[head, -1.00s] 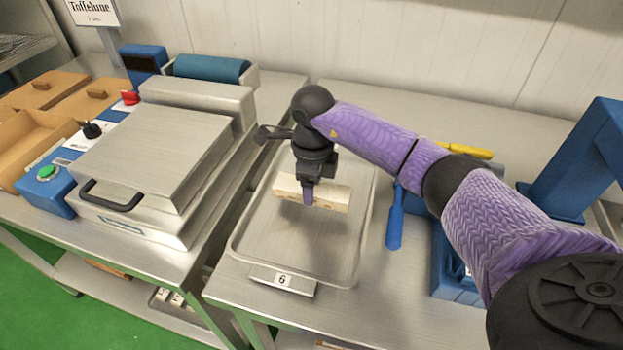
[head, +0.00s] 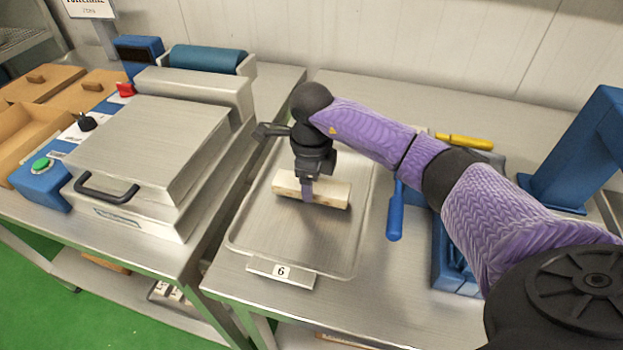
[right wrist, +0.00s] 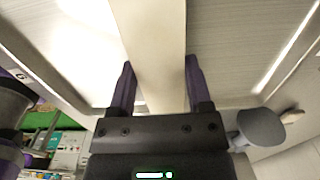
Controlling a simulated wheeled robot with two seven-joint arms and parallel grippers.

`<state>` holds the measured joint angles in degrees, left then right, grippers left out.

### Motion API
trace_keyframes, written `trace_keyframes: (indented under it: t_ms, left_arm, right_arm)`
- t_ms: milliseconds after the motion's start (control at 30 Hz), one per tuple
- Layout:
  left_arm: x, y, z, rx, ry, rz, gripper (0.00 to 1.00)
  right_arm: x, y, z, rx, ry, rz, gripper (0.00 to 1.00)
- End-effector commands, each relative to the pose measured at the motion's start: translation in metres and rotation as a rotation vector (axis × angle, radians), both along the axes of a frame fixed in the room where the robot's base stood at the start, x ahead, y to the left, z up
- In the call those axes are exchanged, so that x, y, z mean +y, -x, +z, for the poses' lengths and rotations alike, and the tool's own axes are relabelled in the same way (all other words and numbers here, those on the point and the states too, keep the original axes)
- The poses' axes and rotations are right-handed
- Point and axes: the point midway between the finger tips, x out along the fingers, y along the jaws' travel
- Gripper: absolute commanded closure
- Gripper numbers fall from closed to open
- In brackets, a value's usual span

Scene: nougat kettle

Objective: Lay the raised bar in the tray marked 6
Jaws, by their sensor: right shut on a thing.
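The cream-coloured bar (head: 328,194) is held by my right gripper (head: 307,191), over the metal tray marked 6 (head: 253,240). The fingers are shut across the bar's middle. In the right wrist view the bar (right wrist: 155,60) runs between the two fingers (right wrist: 158,90). The bar lies roughly level, over the middle of the tray, and I cannot tell for sure whether it touches the tray floor. The number plate (head: 281,272) is on the tray's near edge. My left gripper is not in view.
A metal press with a black handle (head: 106,190) stands left of the tray. A blue-handled tool (head: 395,212) lies right of the tray, with a yellow-handled one (head: 464,141) behind. A blue stand (head: 580,150) is at the right. The tray's front half is bare.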

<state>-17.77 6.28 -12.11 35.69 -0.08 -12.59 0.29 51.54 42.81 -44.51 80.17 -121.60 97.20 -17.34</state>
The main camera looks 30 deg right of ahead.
Motion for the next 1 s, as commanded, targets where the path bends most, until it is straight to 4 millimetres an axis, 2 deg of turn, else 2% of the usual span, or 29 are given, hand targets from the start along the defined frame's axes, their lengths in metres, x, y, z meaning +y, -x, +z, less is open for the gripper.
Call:
trace_keyframes:
  t_ms: [1000]
  left_arm:
    - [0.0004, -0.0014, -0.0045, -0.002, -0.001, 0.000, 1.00]
  right_arm:
    - [-0.0002, -0.0001, -0.0084, -0.001, 0.001, -0.001, 1.00]
